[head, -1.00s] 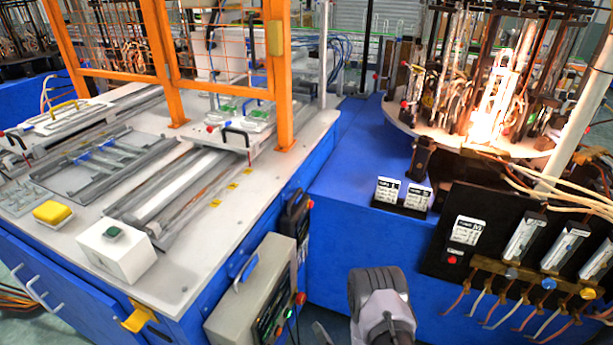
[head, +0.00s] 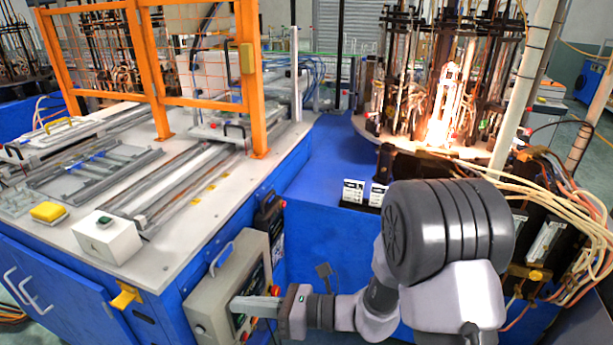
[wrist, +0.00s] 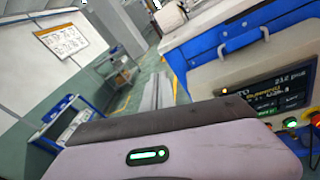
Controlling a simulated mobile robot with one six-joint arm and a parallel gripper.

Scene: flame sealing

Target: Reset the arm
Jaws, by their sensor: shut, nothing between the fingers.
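My arm stretches from the lower right across the front of the head view. Its gripper (head: 240,304) points left, in front of the grey control box (head: 205,300) on the side of the blue bench. The fingers are shut with nothing between them. They overlap the box's front in the picture; I cannot tell if they touch it. In the wrist view, the grey housing with a green light fills the bottom and the fingertips do not show. The box's lit screen (wrist: 265,95) and its buttons show at the right there.
The white-topped bench (head: 160,270) with orange guard frames (head: 250,80) stands at the left. A flame machine (head: 440,110) burns behind my arm at the right, with loose hoses (head: 570,200) beside it. In the wrist view, open floor (wrist: 125,105) lies beyond.

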